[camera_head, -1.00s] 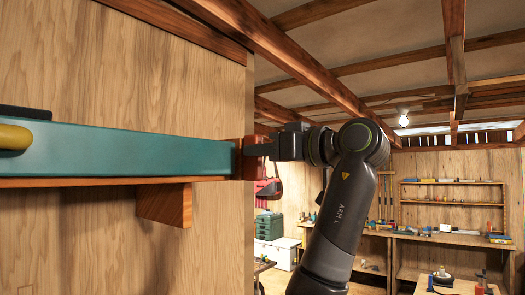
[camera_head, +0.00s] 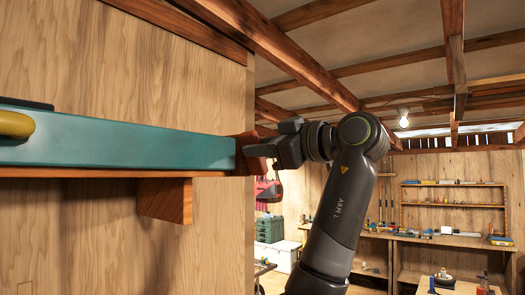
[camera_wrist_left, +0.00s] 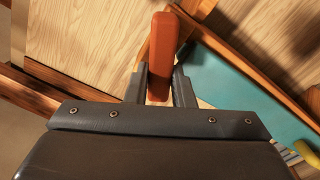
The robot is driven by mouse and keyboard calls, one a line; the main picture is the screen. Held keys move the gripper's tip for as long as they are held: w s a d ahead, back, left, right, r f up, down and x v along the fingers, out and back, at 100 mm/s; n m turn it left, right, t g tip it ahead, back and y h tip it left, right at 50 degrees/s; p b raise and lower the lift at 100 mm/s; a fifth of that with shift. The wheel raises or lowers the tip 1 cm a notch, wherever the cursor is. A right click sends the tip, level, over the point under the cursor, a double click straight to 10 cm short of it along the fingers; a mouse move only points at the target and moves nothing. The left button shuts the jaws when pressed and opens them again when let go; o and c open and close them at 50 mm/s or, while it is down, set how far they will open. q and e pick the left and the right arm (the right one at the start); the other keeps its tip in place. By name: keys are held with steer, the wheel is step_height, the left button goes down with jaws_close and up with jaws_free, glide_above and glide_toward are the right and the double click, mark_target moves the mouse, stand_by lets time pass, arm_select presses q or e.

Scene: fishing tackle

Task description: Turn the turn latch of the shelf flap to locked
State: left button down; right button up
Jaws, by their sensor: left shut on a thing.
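The shelf flap (camera_head: 120,146) is a long teal panel along the shelf on the left of the head view, and it also shows on the right of the left wrist view (camera_wrist_left: 235,85). The turn latch (camera_head: 247,153) is a reddish-brown bar at the flap's right end. In the left wrist view the latch (camera_wrist_left: 164,45) stands out between the fingers. My left gripper (camera_wrist_left: 160,85) is shut on it, one finger on each side. In the head view the gripper is tilted and partly hides the latch. My right gripper is not in view.
A yellow handle-like part (camera_head: 15,124) sits on the flap's left. A wooden bracket (camera_head: 165,200) supports the shelf below. The plywood wall (camera_head: 90,50) stands close behind. To the right is open room, with a workbench (camera_head: 440,238) far back.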

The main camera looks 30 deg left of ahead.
arm_select(q)
steer(key=n, duration=0.4)
steer(key=n+b, duration=0.1)
steer(key=n, duration=0.3)
steer(key=f+n, duration=0.1)
steer(key=n, duration=0.3)
steer(key=shift+s, duration=0.35)
steer(key=shift+n, duration=0.4)
steer(key=c, duration=1.2)
jaws_free()
steer(key=shift+a+f, duration=0.1)
steer(key=shift+a, duration=0.05)
steer(key=shift+c, duration=0.2)
